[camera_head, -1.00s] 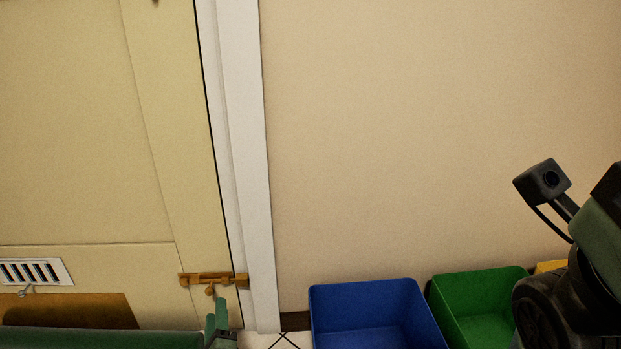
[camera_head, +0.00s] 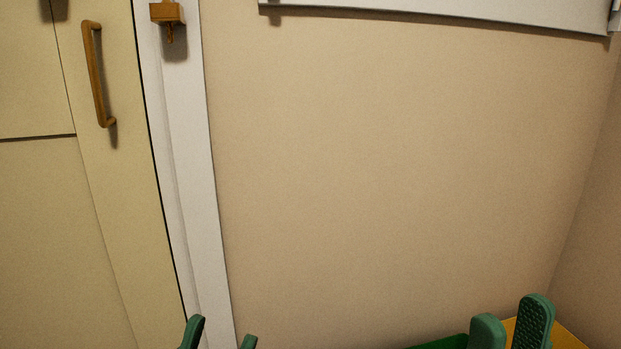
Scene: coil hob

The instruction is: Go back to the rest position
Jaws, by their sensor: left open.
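My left gripper (camera_head: 220,337) shows at the bottom edge, left of centre, in front of the white door frame. Its two green fingertips stand apart with nothing between them. My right gripper (camera_head: 511,321) is at the bottom right, in front of the bins. Its two green fingers also stand apart, with no object seen between them. The rest of both grippers and arms is below the picture.
A cream door (camera_head: 60,230) with a brown handle (camera_head: 97,75) is at left, beside a white frame (camera_head: 185,160). A bare beige wall (camera_head: 400,170) fills the middle. Green (camera_head: 440,343) and yellow (camera_head: 566,338) bins show partly at the bottom right.

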